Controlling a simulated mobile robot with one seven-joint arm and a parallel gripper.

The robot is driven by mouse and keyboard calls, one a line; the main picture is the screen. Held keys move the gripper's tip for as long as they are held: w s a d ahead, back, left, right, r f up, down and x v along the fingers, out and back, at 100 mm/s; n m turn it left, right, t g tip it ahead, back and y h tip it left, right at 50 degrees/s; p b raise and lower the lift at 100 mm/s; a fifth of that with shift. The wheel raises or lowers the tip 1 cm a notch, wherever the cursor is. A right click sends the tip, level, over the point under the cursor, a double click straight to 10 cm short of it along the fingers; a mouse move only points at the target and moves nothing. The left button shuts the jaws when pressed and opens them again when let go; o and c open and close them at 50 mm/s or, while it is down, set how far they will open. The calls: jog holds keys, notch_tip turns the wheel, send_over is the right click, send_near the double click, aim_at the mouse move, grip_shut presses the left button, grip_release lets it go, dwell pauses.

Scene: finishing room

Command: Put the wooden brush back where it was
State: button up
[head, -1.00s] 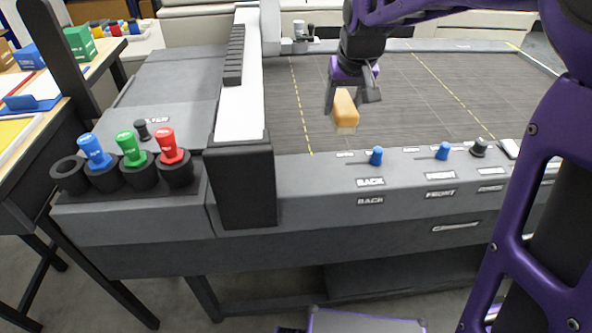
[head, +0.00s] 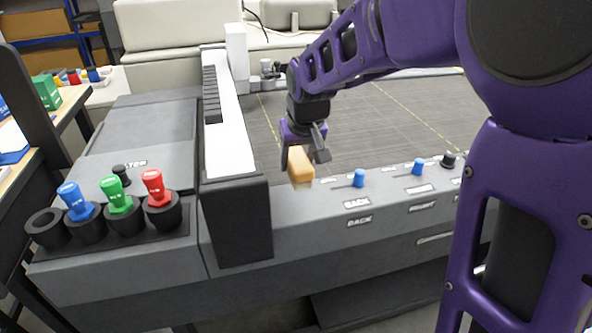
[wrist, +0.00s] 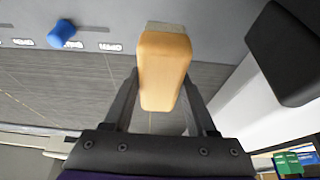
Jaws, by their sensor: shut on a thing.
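The wooden brush (head: 301,165) is a tan block with pale bristles at its lower end. My gripper (head: 306,154) is shut on it and holds it up near the front edge of the grey bed, left of a blue knob. In the wrist view the brush (wrist: 163,68) sits between the two dark fingers of my gripper (wrist: 160,100), its pale bristle end pointing away from the palm. In the head view I cannot tell how high the brush is above the surface.
A white and black gantry beam (head: 228,140) stands just left of my gripper. Blue knobs (head: 359,178) line the front panel (head: 330,207). A black holder (head: 110,246) at left carries blue, green and red handled tools; its leftmost cup (head: 45,226) is empty. The striped bed (head: 385,125) is clear.

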aim_at(301, 164)
jog(key=shift+f+b, duration=0.4)
jog(key=shift+f, duration=2.5)
jog(key=shift+f, duration=0.2)
jog(key=o, duration=1.3)
jog(key=shift+r, duration=0.3)
jog(key=p+v, duration=0.6)
jog(key=v, duration=0.4)
jog(key=shift+s+r+p, duration=0.1)
jog(key=shift+r+p, duration=0.25)
jog(key=shift+p, duration=0.05)
jog(key=shift+s+d+r, duration=0.15)
jog(key=shift+s+r, duration=0.15)
jog(key=shift+r, duration=0.2)
